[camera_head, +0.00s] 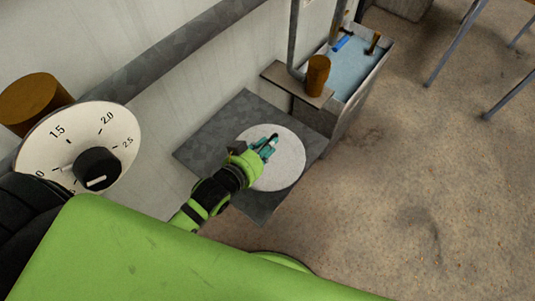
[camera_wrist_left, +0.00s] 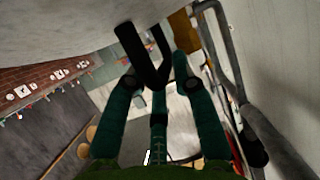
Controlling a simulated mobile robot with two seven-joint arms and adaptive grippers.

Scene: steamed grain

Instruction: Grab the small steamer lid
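The small steamer lid (camera_head: 286,168) is a pale round disc on a dark grey square surface (camera_head: 205,150) in the head view. My left gripper (camera_head: 268,146) is over its upper left part. In the left wrist view, the pale lid surface (camera_wrist_left: 75,28) fills the top, with a dark looped handle (camera_wrist_left: 150,66) standing out from it. The green fingers of my left gripper (camera_wrist_left: 158,75) are spread, with the end of the handle between their tips. A gap shows beside the handle, so I see no firm grip. My right gripper is not in view.
A basin of water (camera_head: 352,66) with tools on its rim stands behind, beside a brown wooden cup (camera_head: 317,75) on a small ledge. A large dial (camera_head: 82,148) is at the left. Table legs (camera_head: 455,45) stand at upper right. The floor (camera_head: 420,170) at right is clear.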

